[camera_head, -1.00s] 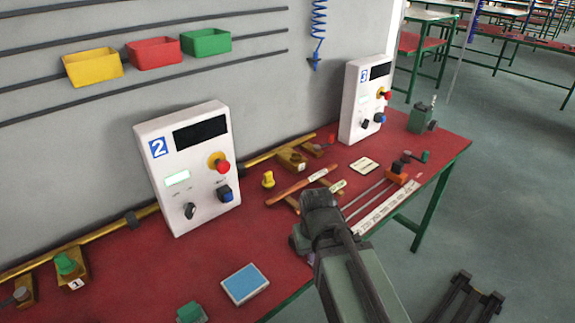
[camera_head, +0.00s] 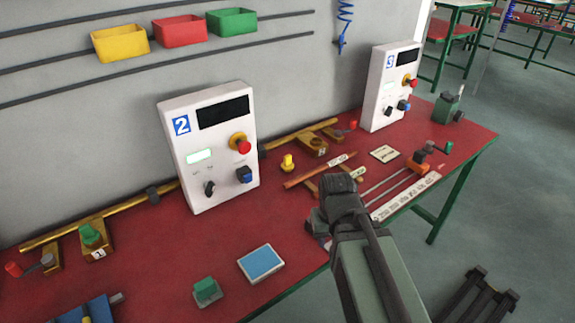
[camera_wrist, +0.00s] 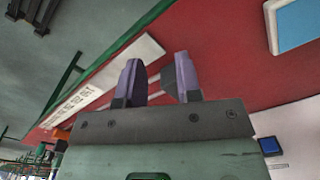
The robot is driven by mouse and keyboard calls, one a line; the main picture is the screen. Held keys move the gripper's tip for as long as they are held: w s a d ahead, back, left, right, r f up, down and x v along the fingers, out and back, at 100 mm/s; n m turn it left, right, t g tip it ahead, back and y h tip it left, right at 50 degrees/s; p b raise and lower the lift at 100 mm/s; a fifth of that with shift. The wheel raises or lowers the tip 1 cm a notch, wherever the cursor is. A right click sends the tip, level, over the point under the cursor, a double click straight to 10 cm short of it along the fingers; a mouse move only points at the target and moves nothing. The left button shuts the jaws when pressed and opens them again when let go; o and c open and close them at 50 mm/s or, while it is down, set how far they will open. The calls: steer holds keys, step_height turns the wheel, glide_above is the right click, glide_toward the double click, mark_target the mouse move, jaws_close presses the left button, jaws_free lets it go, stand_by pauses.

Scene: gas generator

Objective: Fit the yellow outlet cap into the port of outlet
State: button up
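The yellow outlet cap (camera_head: 287,162) stands upright on the red bench, right of control box 2, apart from my gripper. A brass outlet block (camera_head: 313,145) with a round dark port is behind it and to its right, on the brass pipe. Another brass block (camera_head: 97,251) at the left carries a green cap (camera_head: 89,234). My gripper (camera_head: 318,228) is over the bench's front part, with its fingers mostly hidden by the wrist in the head view. In the wrist view, the two purple fingers (camera_wrist: 158,78) are apart with nothing between them.
Control box 2 (camera_head: 208,150) and control box 3 (camera_head: 390,86) stand along the wall. A blue-topped pad (camera_head: 261,263) and a green block (camera_head: 206,290) lie near the front edge. Wooden tools (camera_head: 318,170) and a white labelled strip (camera_head: 405,197) lie near my arm.

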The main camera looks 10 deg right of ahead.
steer(key=o, duration=0.6)
steer(key=shift+n, duration=0.3)
steer(key=w+r+p, duration=0.1)
steer(key=w, duration=0.2)
steer(key=w+a+r+p, duration=0.1)
steer(key=w+r+p, duration=0.1)
steer(key=w, duration=0.2)
steer(key=w+a+r+p, duration=0.1)
steer(key=w, duration=0.2)
steer(key=shift+w+r, duration=0.25)
steer(key=shift+w, duration=0.15)
steer(key=w+a+r+n+p, duration=0.1)
steer(key=w+a+p, duration=0.1)
steer(key=w, duration=0.8)
steer(key=w+a+r+n+p, duration=0.1)
steer(key=w+r, duration=0.1)
steer(key=w, duration=0.7)
steer(key=n, duration=0.3)
glide_above(288, 156)
steer(key=shift+w+a+f, duration=0.2)
steer(key=shift+f, duration=0.2)
steer(key=shift+s, duration=0.15)
step_height(288, 156, down, 11)
steer(key=b, duration=1.1)
steer(key=shift+d+f, duration=0.1)
steer(key=shift+d, duration=0.05)
steer(key=shift+r, duration=0.25)
steer(key=c, duration=1)
